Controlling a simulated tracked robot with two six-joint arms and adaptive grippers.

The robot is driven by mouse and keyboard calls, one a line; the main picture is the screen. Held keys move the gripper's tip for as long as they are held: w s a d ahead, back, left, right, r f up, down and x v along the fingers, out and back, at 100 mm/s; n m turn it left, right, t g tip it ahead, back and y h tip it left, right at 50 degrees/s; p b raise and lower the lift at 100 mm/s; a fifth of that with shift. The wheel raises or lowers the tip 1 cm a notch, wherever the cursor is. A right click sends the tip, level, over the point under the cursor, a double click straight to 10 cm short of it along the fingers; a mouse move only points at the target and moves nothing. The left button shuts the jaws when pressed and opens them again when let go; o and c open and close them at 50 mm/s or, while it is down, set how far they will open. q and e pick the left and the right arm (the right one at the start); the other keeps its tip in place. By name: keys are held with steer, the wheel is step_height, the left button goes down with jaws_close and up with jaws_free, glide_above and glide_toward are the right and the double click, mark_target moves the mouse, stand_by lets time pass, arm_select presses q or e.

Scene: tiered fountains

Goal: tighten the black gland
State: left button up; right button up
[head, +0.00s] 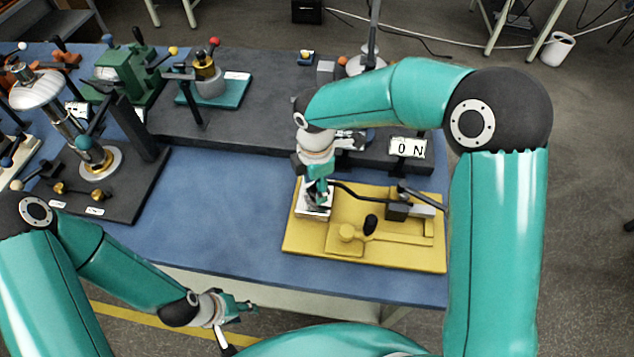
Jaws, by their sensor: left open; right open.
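A yellow board (300,241) lies near the front right edge of the blue bench. A small white box (313,212) stands at its left side, and a black cable (360,197) runs from there to a dark block (397,211). My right gripper (318,199) is open, pointing down at the white box, with its fingers around or just above the box's top. A black gland is not clearly seen; the fingers may hide it. A black oval piece (370,224) sits mid-board. My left gripper (246,307) is open and empty, in front of the bench edge.
A dark platform (270,125) crosses the bench behind the board, with a sign reading "0 N" (408,148). A dark base with a metal column (130,195) stands at the left. A teal-based fixture (228,92) is at the back. Blue bench left of the board is clear.

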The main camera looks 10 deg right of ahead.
steer(key=c, duration=1)
steer(key=shift+d, duration=0.25)
steer(key=shift+a, duration=0.2)
